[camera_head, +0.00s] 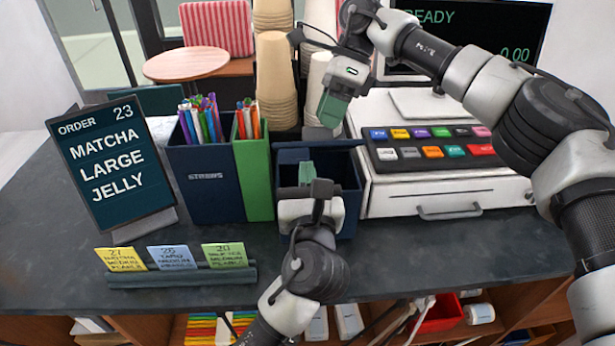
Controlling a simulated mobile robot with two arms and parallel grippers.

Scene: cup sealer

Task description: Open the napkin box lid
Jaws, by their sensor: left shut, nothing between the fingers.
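The dark blue napkin box (350,208) stands on the counter between the straw holder and the cash register. Its top looks open, and a dark slab that looks like its lid (338,144) is raised along the back edge. My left gripper (306,172) is over the box's front and opening, shut and empty. It hides much of the box front and part of the inside. My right gripper (331,110) hangs above and behind the box, by the cup stacks. Its green fingertips overlap from this angle, so its opening is unclear.
The blue and green straw holder (207,180) is close left of the box. The cash register (445,190) is close on the right. Tall cup stacks (275,85) stand behind. An order sign (110,165) and card rack (180,275) are at left. Bare counter lies at front right.

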